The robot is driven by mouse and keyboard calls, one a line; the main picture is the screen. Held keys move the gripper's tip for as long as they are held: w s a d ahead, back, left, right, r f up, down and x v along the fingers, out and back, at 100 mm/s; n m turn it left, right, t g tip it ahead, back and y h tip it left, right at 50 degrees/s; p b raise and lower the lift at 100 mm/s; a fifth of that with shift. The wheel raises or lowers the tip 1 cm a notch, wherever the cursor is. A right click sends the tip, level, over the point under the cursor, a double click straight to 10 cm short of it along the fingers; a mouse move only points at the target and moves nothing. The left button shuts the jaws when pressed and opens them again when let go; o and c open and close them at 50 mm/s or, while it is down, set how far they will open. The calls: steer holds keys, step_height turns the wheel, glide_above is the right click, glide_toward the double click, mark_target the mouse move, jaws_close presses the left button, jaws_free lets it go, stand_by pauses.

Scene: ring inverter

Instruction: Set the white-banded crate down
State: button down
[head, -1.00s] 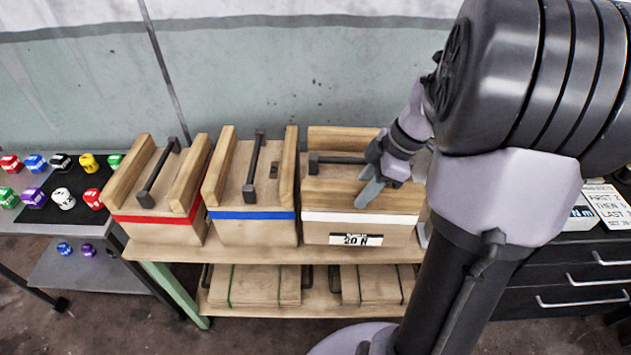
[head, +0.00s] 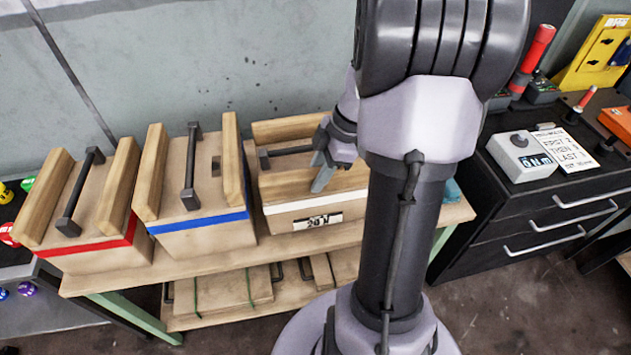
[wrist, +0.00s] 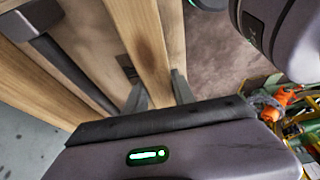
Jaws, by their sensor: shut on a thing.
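The white-banded crate (head: 280,222) is the rightmost of three wooden crates on the wooden bench (head: 105,281). It has a white band and a label that seems to read 20 N. Its dark handle (head: 290,150) runs sideways, unlike the other crates' handles. It appears to rest on the bench, though part of its base is hidden behind my arm. My gripper (head: 326,172) is shut on the crate's front wooden rail. In the wrist view, the fingers of my gripper (wrist: 158,92) straddle that rail (wrist: 143,42).
A blue-banded crate (head: 205,235) stands just left, and a red-banded crate (head: 95,256) beyond it. Wooden pieces lie on the lower shelf (head: 195,322). The wall is close behind.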

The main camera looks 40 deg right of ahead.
steer(key=shift+f, duration=0.4)
steer(key=shift+r, duration=0.15)
steer(key=c, duration=1)
jaws_free()
steer(key=shift+c, duration=0.2)
